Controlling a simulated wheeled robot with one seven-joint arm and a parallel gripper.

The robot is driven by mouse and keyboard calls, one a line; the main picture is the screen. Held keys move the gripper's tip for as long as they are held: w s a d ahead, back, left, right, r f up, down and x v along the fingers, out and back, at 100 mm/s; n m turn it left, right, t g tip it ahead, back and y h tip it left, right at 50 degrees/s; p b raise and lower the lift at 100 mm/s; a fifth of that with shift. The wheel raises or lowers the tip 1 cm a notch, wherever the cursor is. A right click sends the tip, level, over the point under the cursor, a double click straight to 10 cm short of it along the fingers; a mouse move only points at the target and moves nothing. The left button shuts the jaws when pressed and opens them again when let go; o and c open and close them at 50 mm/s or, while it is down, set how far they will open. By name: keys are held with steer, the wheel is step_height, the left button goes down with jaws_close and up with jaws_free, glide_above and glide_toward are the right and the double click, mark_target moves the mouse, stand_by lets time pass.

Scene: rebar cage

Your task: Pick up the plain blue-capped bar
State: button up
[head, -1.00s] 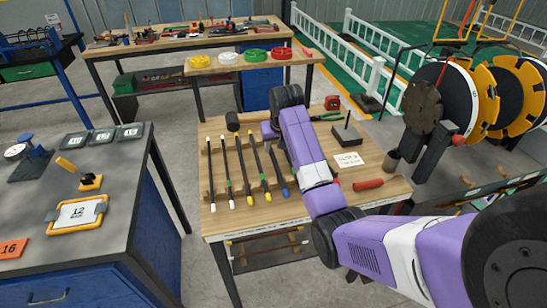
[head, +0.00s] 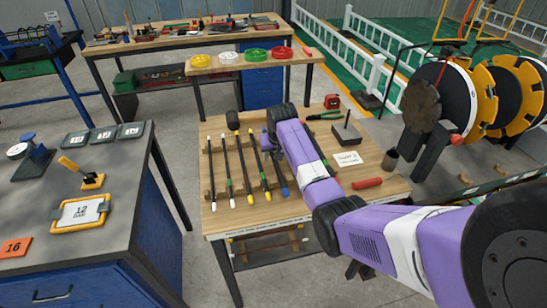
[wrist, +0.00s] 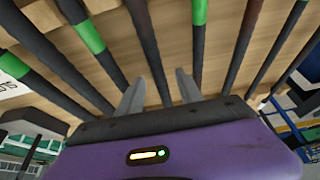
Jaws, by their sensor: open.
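A plain dark bar (wrist: 146,38) runs up from between the fingers. Bars with green bands (wrist: 88,36) lie beside it. No caps show in the wrist view, so I cannot tell this bar's cap colour.
The bars rest across wooden racks (head: 207,172). A mallet (head: 232,120), a black stand (head: 347,134), a white card (head: 346,158), a red-handled tool (head: 367,183) and a dark cup (head: 390,159) are also on the table. Large reels (head: 445,95) stand at right.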

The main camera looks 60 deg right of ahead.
jaws_close()
stand_by(1.2)
steer(key=shift+r, duration=0.2)
